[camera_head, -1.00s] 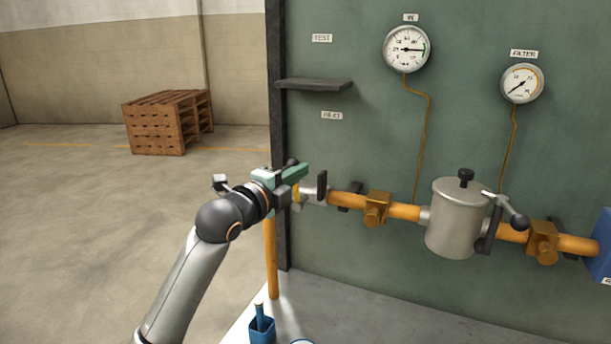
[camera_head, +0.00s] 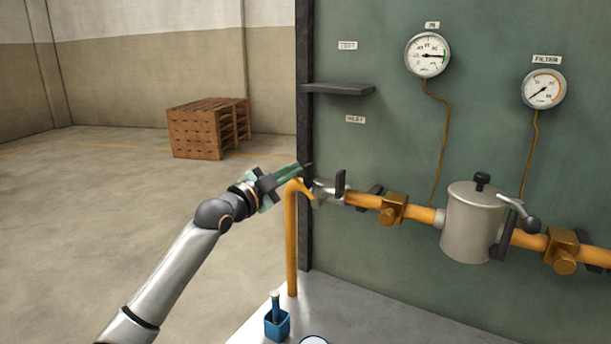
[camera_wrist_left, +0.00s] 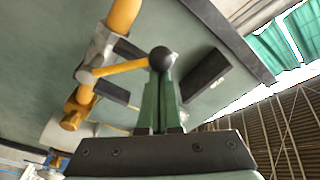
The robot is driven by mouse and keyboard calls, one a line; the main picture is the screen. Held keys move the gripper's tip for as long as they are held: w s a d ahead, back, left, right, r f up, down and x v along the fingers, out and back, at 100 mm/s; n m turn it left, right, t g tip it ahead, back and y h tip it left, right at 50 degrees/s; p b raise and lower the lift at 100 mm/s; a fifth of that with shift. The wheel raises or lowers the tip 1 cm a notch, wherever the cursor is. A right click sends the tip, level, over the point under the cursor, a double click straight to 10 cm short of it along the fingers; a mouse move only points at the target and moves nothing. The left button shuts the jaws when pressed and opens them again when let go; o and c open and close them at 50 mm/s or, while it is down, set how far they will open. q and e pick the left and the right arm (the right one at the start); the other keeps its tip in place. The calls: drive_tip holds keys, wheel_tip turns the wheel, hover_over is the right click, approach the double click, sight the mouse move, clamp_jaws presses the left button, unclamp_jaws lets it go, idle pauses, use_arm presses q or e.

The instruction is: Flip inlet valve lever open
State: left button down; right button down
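The inlet valve lever (camera_head: 304,189) is a yellow bar at the left end of the orange pipe line. In the head view it slopes up to the left from the grey valve body (camera_head: 326,192). In the left wrist view the lever (camera_wrist_left: 122,68) runs to a black ball knob (camera_wrist_left: 162,58). The knob is hidden in the head view. My right gripper is not in view.
The filter pot (camera_head: 470,225) and another valve (camera_head: 392,208) sit along the pipe, right of the lever. A shelf (camera_head: 338,89) juts from the panel above. A vertical yellow pipe (camera_head: 291,245) stands below the gripper. A blue holder (camera_head: 277,324) is on the bench.

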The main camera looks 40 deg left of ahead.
use_arm(q)
drive_tip(key=a+f+n+y, duration=0.1)
drive_tip(key=a+f+n, duration=0.2)
drive_tip(key=n, duration=0.6)
drive_tip(key=shift+s+a+f+y, duration=0.2)
drive_tip(key=shift+s+f+y, duration=0.15)
drive_tip(key=shift+f, duration=0.85)
wheel_tip(320, 180, up, 5)
drive_tip(key=p, duration=0.5)
drive_tip(key=f+b+v, duration=0.1)
drive_tip(key=b+v, duration=0.2)
drive_tip(key=v, duration=0.6)
drive_tip(key=shift+d+f, duration=0.2)
drive_tip(key=shift+d, duration=0.15)
